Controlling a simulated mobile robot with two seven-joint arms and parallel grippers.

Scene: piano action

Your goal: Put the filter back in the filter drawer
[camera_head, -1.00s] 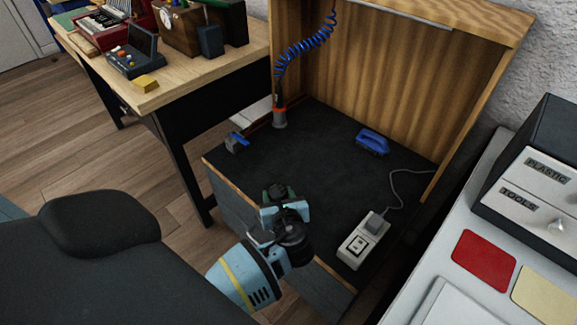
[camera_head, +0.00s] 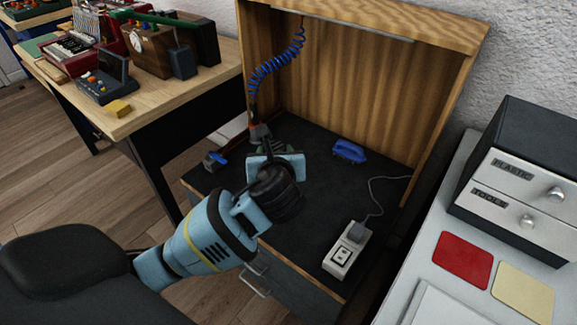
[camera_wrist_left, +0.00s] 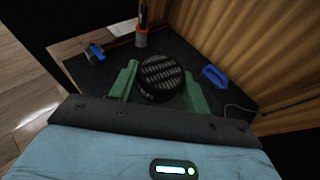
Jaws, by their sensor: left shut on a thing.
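The filter shows in the left wrist view as a round, dark disc with a ribbed or mesh face (camera_wrist_left: 162,74). My left gripper (camera_wrist_left: 162,84) has its two green fingers on either side of it and is shut on it. In the head view my left gripper (camera_head: 279,150) is over the dark bench top; its own wrist hides most of the filter there. A grey front with a metal handle (camera_head: 256,286) is below the bench's front edge, partly behind my arm. I cannot tell whether it is the filter drawer. My right gripper is not in view.
On the bench (camera_head: 310,215) are a blue-handled tool (camera_head: 349,151), a power strip (camera_head: 347,251), a small blue clamp (camera_head: 215,160) and a tool on a coiled blue hose (camera_head: 259,131). Wooden walls (camera_head: 350,90) enclose the back. A drawer cabinet (camera_head: 515,195) stands at right.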

